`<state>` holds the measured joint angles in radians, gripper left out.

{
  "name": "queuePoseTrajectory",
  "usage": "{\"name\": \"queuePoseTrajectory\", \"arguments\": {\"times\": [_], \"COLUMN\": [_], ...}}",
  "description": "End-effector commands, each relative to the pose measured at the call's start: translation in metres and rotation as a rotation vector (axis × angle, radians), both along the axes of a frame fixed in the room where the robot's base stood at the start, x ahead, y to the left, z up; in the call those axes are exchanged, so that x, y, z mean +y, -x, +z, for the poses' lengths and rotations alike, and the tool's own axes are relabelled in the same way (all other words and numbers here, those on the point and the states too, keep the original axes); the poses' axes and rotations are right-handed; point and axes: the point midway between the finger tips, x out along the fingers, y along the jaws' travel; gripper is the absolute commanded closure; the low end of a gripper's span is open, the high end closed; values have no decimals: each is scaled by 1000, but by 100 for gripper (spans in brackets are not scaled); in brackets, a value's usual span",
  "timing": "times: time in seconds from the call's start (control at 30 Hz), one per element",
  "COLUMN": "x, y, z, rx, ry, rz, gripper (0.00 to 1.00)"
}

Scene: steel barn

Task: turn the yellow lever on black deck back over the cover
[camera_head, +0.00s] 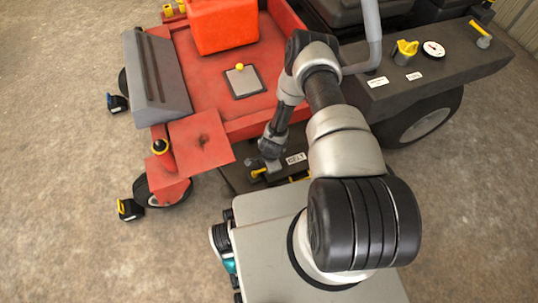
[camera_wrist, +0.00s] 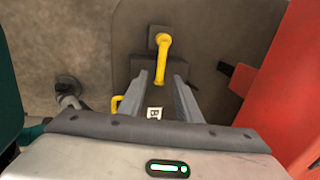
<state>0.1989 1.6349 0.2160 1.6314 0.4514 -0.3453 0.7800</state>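The yellow lever (camera_wrist: 162,52) is on the black deck (camera_wrist: 203,45) in the wrist view, with a round end at a small dark bracket and its bar running toward me. In the head view a bit of yellow lever (camera_head: 258,172) shows low on the dark deck, partly hidden by my arm. My gripper (camera_wrist: 160,76) is open, its two grey fingers apart, with the near end of the lever between the fingertips in the picture. I cannot tell whether they touch it. A white label (camera_head: 296,158) reading BELT is beside my gripper in the head view. I cannot make out the cover clearly.
The red mower body (camera_head: 205,75) stands behind the deck, and its red side (camera_wrist: 290,85) is close on the right in the wrist view. Another yellow piece (camera_wrist: 116,104) is left of my fingers. A dark panel (camera_head: 440,70) carries a yellow knob (camera_head: 406,47) and gauge.

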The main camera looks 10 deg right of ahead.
Motion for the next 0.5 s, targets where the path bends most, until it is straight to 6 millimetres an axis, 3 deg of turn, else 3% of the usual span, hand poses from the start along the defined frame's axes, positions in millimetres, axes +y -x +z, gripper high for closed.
{"name": "queuePoseTrajectory", "arguments": {"times": [0.03, 0.2, 0.5], "x": [-1, -2, -2], "y": [2, 10, 22], "z": [19, 60, 113], "rx": [-1, -1, 0], "ry": [0, 0, -1], "rz": [0, 0, -1], "gripper": [69, 69, 69]}}
